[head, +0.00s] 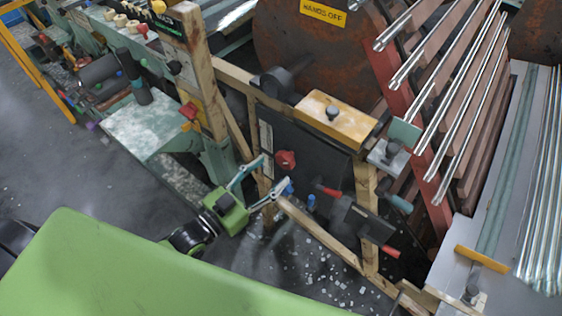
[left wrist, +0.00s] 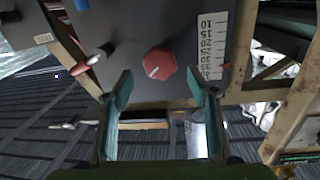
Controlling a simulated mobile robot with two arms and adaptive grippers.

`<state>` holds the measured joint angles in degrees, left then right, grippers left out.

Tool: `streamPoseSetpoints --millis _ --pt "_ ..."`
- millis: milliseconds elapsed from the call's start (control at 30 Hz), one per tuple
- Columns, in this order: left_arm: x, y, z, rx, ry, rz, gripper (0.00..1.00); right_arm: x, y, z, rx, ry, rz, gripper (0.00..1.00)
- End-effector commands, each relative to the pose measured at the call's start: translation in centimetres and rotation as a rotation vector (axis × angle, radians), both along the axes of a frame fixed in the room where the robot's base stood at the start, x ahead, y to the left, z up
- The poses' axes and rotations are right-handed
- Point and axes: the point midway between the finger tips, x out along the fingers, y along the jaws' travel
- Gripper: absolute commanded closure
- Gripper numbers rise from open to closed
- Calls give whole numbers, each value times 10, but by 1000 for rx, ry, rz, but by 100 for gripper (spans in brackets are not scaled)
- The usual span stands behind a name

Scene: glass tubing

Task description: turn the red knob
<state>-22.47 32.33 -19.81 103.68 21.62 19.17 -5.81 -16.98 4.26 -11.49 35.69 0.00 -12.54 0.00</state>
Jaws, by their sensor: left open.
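The red knob (head: 286,159) sits on a dark panel (head: 318,150) in a wooden frame. In the left wrist view the knob (left wrist: 159,63) is a faceted red dial with a pale mark, a little beyond and above the fingertips. My left gripper (head: 270,178) is open and empty, just left of and below the knob in the head view. Its two teal fingers also show in the left wrist view (left wrist: 167,85), spread to either side of the knob's line and apart from it. My right gripper is not in view.
A white number scale (left wrist: 211,48) is beside the knob. A red-handled lever (left wrist: 92,60) and blue knobs (head: 311,201) are close by. Wooden beams (head: 320,235) cross below the panel. Glass rods (head: 470,90) stand at the right.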

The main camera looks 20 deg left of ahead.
Motion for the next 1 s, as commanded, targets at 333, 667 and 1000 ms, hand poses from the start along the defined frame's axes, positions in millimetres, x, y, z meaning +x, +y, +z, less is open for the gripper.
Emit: streamPoseSetpoints --millis 333,667,1000 --pt "40 -19 0 -1 2 1 47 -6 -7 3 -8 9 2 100" --pt "44 -20 -1 -1 1 1 47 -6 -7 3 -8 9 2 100" --pt "44 -20 -1 0 1 0 85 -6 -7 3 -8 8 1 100"
